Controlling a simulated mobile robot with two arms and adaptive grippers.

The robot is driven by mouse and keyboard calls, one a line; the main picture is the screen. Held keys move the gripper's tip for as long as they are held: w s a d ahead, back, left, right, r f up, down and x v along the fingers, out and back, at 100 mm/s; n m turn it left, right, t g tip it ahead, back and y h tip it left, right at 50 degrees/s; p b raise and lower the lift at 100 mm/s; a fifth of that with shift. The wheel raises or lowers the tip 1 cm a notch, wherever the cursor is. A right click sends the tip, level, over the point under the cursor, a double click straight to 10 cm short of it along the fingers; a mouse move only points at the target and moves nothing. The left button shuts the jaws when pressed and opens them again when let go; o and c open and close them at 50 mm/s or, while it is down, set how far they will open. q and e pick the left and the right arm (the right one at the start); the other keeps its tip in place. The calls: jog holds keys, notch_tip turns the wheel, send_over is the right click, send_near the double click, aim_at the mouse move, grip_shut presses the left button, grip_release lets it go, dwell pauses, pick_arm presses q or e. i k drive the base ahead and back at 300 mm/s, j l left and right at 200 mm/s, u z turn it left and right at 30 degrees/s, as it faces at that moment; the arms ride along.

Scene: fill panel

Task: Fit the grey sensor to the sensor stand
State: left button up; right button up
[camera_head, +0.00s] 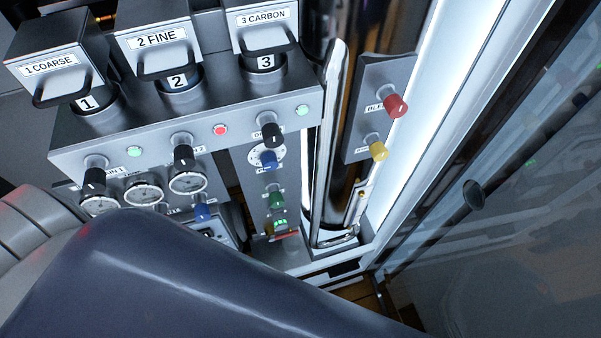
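I cannot pick out the grey sensor or the sensor stand with certainty in the head view. A large dark blue-grey part of my own arm covers the lower left and bottom middle and hides what is behind it. Neither of my grippers is in view.
A grey panel (221,118) carries housings labelled 1 COARSE (52,62), 2 FINE (157,42) and 3 CARBON (264,20), with gauges and knobs below. A chrome cylinder (329,150) stands right of it. A side plate holds red (396,106) and yellow (378,151) knobs. Glass fills the right.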

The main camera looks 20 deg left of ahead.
aim_at(280, 223)
jog(key=j+u, duration=0.1)
jog(key=u, duration=0.8)
